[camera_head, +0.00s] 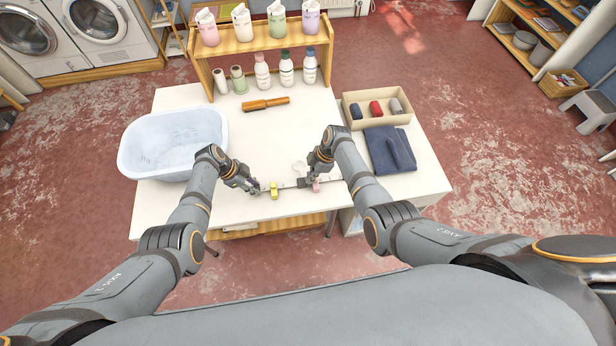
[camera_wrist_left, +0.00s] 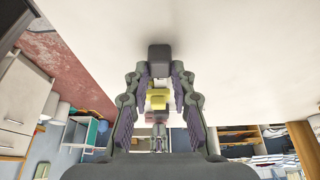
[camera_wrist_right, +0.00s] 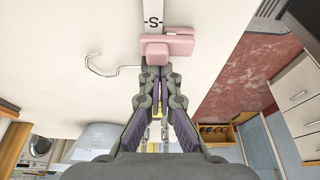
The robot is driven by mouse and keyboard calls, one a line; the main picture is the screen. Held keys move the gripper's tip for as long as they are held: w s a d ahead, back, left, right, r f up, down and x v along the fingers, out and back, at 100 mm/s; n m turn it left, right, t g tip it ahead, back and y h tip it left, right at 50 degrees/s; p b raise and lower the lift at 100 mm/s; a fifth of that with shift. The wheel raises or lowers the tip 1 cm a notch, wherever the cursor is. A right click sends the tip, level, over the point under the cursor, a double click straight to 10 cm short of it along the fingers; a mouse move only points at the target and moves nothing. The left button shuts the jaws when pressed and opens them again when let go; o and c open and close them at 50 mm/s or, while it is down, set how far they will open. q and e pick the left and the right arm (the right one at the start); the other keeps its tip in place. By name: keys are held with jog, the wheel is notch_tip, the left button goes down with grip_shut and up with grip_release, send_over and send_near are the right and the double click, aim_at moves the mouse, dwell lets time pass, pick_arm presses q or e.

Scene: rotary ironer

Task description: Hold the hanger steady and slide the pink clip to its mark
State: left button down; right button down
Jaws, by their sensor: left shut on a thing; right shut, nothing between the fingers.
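The hanger (camera_wrist_right: 153,10) is a straight white bar with a black S mark; its wire hook (camera_wrist_right: 100,70) lies over the table. The pink clip (camera_wrist_right: 180,46) sits on the bar just below the S in the right wrist view, and on the bar's right part in the head view (camera_head: 316,186). A yellow clip (camera_head: 274,190) is on the bar between my grippers. My left gripper (camera_head: 254,186) is shut on the hanger's dark left end (camera_wrist_left: 160,58). My right gripper (camera_wrist_right: 161,72) is shut and empty, its tips close against the pink clip; contact is unclear.
The white table (camera_head: 250,130) holds a blue basin (camera_head: 128,152) at left, an orange-brown brush (camera_head: 265,103), a wooden bottle rack (camera_head: 205,72) behind, a tray (camera_head: 350,97) of rolled cloths and folded dark blue cloth (camera_head: 378,150) at right. The table's middle is clear.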

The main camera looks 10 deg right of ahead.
aim_at(321, 182)
jog(key=d, duration=0.5)
jog(key=shift+d, duration=0.4)
jog(key=shift+a, duration=0.15)
jog(key=a, duration=0.3)
jog(key=shift+a, duration=0.3)
jog(key=v, duration=1)
pick_arm(q)
jog(key=c, duration=1.1)
grip_release()
jog(key=shift+o, duration=0.2)
pick_arm(e)
jog(key=shift+a, duration=0.15)
